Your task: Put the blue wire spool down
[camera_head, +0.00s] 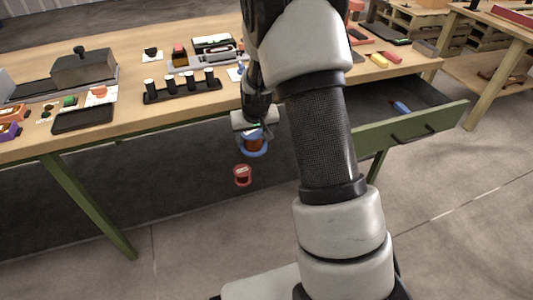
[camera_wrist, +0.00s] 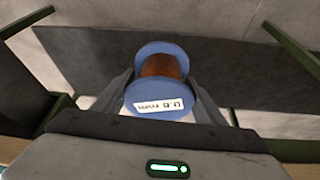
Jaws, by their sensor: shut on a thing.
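The blue wire spool (camera_head: 254,150) has blue flanges and a copper-brown winding. My gripper (camera_head: 255,128) is shut on it and holds it in the air in front of the workbench's front edge. In the wrist view the spool (camera_wrist: 160,92) sits between the fingers of my gripper (camera_wrist: 165,100), and a white label reading "0.6 mm" shows on its near flange. Below it is dark floor or matting, with no support touching it.
A red spool (camera_head: 242,176) shows just below the blue one, apparently on the floor. The wooden workbench (camera_head: 130,60) carries a black rack (camera_head: 183,92), a black tray (camera_head: 83,118) and several small parts. A green-fronted drawer (camera_head: 410,128) stands open at right.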

